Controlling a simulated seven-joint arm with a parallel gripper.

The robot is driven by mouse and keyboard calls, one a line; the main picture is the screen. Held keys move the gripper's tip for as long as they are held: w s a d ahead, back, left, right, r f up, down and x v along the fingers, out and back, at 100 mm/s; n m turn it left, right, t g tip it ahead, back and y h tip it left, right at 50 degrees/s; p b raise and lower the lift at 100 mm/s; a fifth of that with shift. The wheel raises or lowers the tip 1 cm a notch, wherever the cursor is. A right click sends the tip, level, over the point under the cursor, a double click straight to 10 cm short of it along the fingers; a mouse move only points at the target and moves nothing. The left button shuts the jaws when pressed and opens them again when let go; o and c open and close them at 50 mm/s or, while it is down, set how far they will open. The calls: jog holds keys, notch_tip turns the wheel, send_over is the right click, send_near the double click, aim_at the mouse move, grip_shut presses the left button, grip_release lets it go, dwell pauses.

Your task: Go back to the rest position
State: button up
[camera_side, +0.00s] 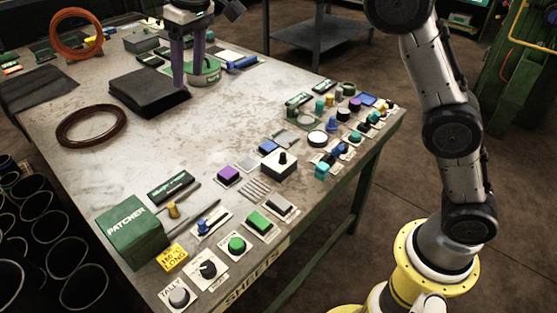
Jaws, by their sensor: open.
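My gripper (190,76) is at the top left of the side view, over the far part of the workbench (185,135). Its two purple fingers point down and stand apart. I see nothing held between them. The fingertips are low, beside the right end of a stack of black sheets (148,92) and in front of a green rounded holder (207,70). I cannot tell whether they touch either one. The upper part of the gripper is cut off by the picture's top edge.
Dark tubes (40,205) stand at left. The bench middle is clear.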

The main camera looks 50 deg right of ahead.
jog(key=s+d+r+m+t, duration=0.1)
jog(key=s+d+r, duration=0.3)
jog(key=s+d, duration=0.45)
jog(key=s+d+r+m+t, duration=0.1)
jog(key=s+d+r, duration=0.3)
jog(key=s, duration=0.8)
jog(key=s+d+f+t, duration=0.1)
jog(key=s+d+f, duration=0.3)
jog(key=s+f, duration=1)
notch_tip(320, 180, down, 2)
jog(key=shift+s+f+m+h, duration=0.15)
jog(key=shift+f+m+h, duration=0.15)
jog(key=shift+h, duration=0.1)
jog(key=shift+r, duration=0.1)
